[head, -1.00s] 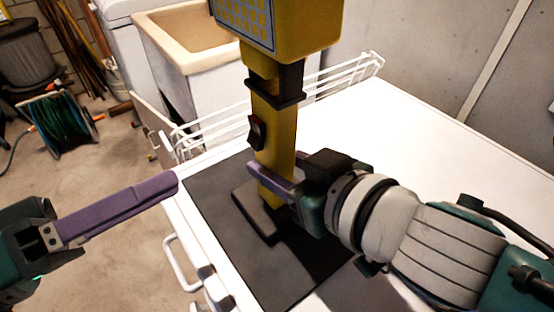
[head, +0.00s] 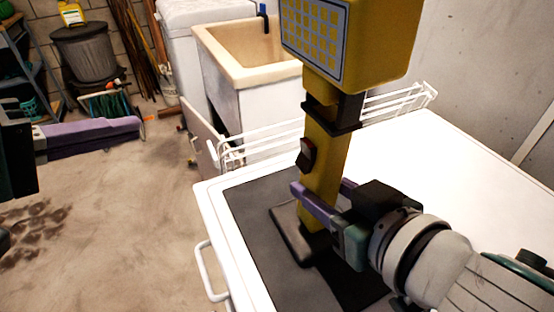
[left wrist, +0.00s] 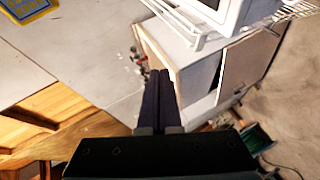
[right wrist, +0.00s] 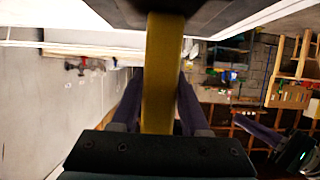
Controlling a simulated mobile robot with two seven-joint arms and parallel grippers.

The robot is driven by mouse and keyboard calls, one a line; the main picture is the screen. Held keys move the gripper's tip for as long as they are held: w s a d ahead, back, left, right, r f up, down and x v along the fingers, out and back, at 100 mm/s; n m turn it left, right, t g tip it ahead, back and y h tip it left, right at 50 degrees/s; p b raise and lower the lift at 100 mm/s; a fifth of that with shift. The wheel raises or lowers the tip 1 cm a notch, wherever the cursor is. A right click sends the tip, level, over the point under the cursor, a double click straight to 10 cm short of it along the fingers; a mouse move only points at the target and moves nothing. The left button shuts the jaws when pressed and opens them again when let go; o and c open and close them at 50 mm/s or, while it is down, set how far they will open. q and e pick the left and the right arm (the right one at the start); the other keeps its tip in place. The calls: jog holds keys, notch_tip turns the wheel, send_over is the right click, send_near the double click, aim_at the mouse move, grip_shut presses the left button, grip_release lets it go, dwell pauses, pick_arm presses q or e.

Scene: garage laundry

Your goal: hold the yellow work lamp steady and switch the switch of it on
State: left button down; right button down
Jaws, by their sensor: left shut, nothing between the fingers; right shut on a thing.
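The yellow work lamp (head: 326,160) stands upright on its dark base on the black mat (head: 254,209). Its panel head (head: 312,32) is at the top of the head view. The dark rocker switch (head: 306,154) is on the left side of the post, with nothing touching it. My right gripper (head: 320,202) is shut around the post below the switch; the post (right wrist: 161,75) also shows between its fingers in the right wrist view. My left gripper (head: 138,124) is shut and empty, well left of the lamp over the floor; its fingers (left wrist: 160,75) are together in the left wrist view.
The mat lies on a white top (head: 450,180) with a white wire rack (head: 270,146) along its back edge. A beige sink (head: 245,55) stands behind. A hose reel (head: 106,103) and a grey bin (head: 85,52) are at the back left.

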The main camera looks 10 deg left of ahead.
aim_at(301, 165)
pick_arm(q)
jog(key=s+d+r+m+g+h, duration=0.2)
jog(key=s+d+r+g+h, duration=0.1)
jog(key=s+d, duration=0.4)
jog(key=shift+s+d+m+g+h, duration=0.15)
jog(key=shift+d+m+g+h, duration=0.25)
jog(key=shift+g+h, duration=0.5)
jog(key=x, duration=1.3)
jog(key=shift+w+d, duration=0.25)
jog(key=shift+d+f, duration=0.1)
jog(key=shift+d, duration=0.05)
jog(key=shift+w+d+f, duration=0.1)
jog(key=shift+w+f, duration=0.05)
